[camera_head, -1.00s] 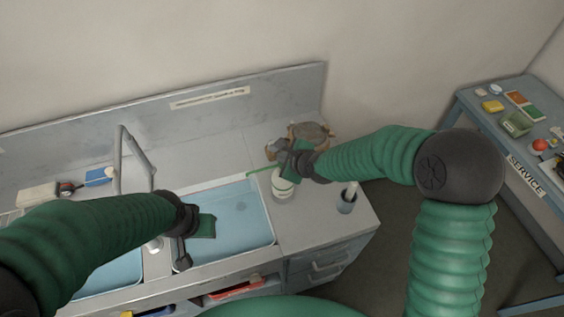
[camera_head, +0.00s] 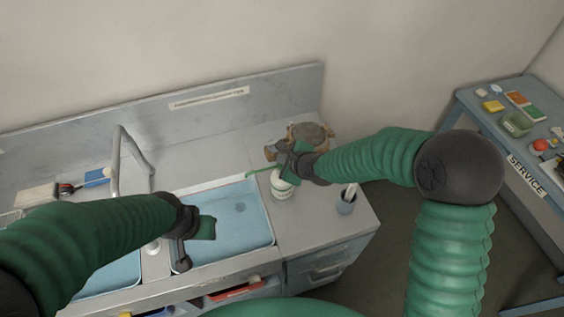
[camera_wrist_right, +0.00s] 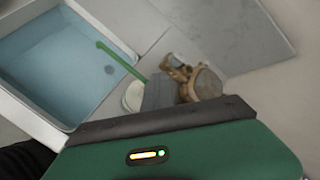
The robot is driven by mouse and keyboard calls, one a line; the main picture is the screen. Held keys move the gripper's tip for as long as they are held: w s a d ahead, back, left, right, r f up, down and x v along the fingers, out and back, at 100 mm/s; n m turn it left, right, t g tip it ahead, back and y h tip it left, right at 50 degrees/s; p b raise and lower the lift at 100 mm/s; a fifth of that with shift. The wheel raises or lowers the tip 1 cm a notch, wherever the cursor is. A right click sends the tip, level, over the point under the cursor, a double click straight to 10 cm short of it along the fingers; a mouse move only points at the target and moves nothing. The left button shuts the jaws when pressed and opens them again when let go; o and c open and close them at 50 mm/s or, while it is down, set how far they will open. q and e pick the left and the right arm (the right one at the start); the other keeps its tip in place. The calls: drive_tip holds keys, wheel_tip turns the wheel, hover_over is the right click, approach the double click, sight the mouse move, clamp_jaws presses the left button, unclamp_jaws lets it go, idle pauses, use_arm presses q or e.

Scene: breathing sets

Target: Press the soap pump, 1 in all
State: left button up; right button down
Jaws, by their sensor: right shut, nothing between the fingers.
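The soap pump is a white bottle (camera_head: 281,187) with a green spout (camera_head: 259,170), standing on the counter right of the basin. In the right wrist view the spout (camera_wrist_right: 117,57) points toward the basin, and part of the white bottle (camera_wrist_right: 133,96) shows beside the finger. My right gripper (camera_head: 285,168) is shut and empty over the top of the bottle; it hides the pump head, so I cannot tell whether they touch. My left gripper (camera_head: 187,243) is over the blue basin, away from the pump; its fingers do not show clearly enough to tell their state.
A brown object with a round top (camera_head: 309,136) stands just behind my right gripper. A grey cup (camera_head: 346,203) holding something stands right of the bottle. The blue basin (camera_head: 238,220) and a tall faucet (camera_head: 122,160) lie left. A service table (camera_head: 520,160) stands far right.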

drive_tip(key=shift+s+f+b, duration=0.1)
drive_tip(key=shift+f+b, duration=0.25)
drive_tip(key=shift+f, duration=0.3)
idle(0.5)
drive_tip(key=shift+d+r+p, duration=0.15)
drive_tip(key=shift+r+p, duration=0.75)
drive_tip(key=shift+r, duration=0.15)
drive_tip(key=shift+d+r, duration=0.1)
drive_tip(key=shift+r, duration=0.2)
wheel_tip(320, 180, up, 5)
drive_tip(key=p, duration=0.4)
drive_tip(key=shift+r, duration=0.1)
